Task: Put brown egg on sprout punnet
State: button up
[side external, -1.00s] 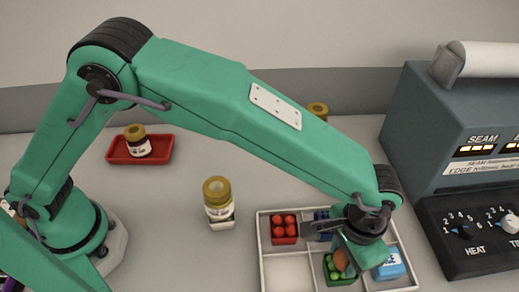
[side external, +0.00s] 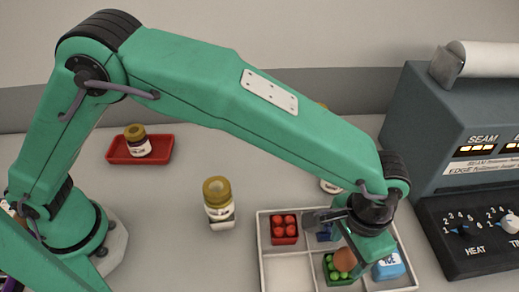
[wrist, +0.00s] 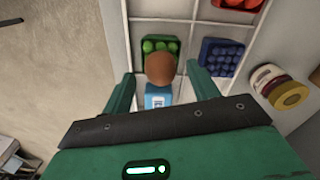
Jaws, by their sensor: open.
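The brown egg (side external: 345,259) appears to rest on the green sprouts in the sprout punnet (side external: 338,275), toward one edge. In the wrist view the egg (wrist: 160,68) covers the near part of the punnet (wrist: 150,45). My gripper (side external: 350,240) is over the egg in the side view. In the wrist view its two fingers are spread, one on each side of the egg, with visible gaps. Whether the egg bears fully on the punnet is hard to tell.
A divided white tray (side external: 264,270) holds the punnet, a red punnet (side external: 285,230), a blue punnet (wrist: 220,57) and a blue ice box (side external: 389,266). A jar (side external: 218,200) stands left of the tray. A sealing machine (side external: 470,170) stands at right.

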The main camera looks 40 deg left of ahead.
aim_at(347, 251)
notch_tip(347, 251, up, 10)
jog(key=shift+f, duration=0.2)
dwell(0.7)
jog(key=w+a+r+n+t+h, duration=0.15)
jog(key=a+r, duration=0.35)
jog(key=a, duration=0.8)
jog(key=w+a+r+n+t, duration=0.15)
jog(key=a+r, duration=0.35)
jog(key=a, duration=0.7)
jog(key=s+a+f+n+t, duration=0.1)
jog(key=s+a, duration=0.5)
jog(key=a, duration=0.3)
jog(key=s+a+f+n+t+y, duration=0.1)
jog(key=s+a+f+n, duration=0.1)
jog(key=s+a, duration=0.4)
jog(key=a, duration=0.4)
jog(key=shift+f+t, duration=0.3)
jog(key=shift+y, duration=0.25)
